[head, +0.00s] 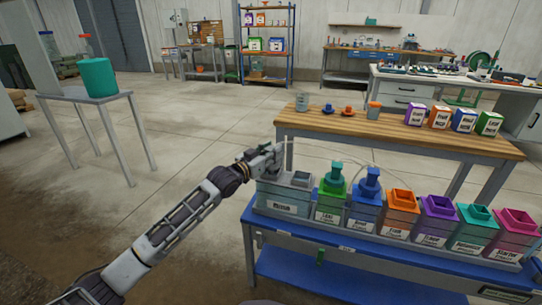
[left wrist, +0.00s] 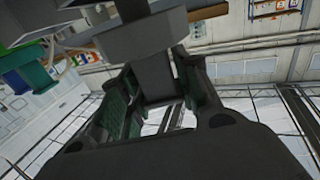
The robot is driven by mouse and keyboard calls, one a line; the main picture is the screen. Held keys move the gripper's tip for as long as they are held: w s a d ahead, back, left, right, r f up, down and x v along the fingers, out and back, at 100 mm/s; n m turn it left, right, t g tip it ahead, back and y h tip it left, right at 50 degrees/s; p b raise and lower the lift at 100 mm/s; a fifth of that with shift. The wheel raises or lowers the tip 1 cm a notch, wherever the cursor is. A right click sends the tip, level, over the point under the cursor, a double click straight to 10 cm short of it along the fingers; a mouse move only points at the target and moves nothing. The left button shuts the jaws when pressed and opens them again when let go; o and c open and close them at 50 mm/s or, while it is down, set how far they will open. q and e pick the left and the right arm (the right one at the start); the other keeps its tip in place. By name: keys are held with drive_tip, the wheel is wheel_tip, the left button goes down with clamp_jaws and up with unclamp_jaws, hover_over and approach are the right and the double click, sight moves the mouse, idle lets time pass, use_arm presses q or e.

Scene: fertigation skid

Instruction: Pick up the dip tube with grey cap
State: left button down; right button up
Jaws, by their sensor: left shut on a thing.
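My left gripper (head: 270,157) is above the grey container (head: 285,205) at the left end of the row on the blue bench. In the left wrist view its green-padded fingers are shut on a grey piece, which I take to be the grey cap (left wrist: 155,78) of the dip tube. A wider grey part of it shows beyond the fingers. In the head view the cap is mostly hidden by the gripper, and I cannot tell how far the tube is inside the container. My right gripper is not in view.
To the right stand a green container (head: 328,207) and a blue container (head: 365,208) with caps in them, then several open coloured ones. A thin pale hose arcs behind them. A wooden-topped bench (head: 400,134) with small boxes stands behind.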

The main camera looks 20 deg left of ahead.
use_arm(q)
wheel_tip(320, 180, up, 16)
drive_tip(key=p, duration=0.5)
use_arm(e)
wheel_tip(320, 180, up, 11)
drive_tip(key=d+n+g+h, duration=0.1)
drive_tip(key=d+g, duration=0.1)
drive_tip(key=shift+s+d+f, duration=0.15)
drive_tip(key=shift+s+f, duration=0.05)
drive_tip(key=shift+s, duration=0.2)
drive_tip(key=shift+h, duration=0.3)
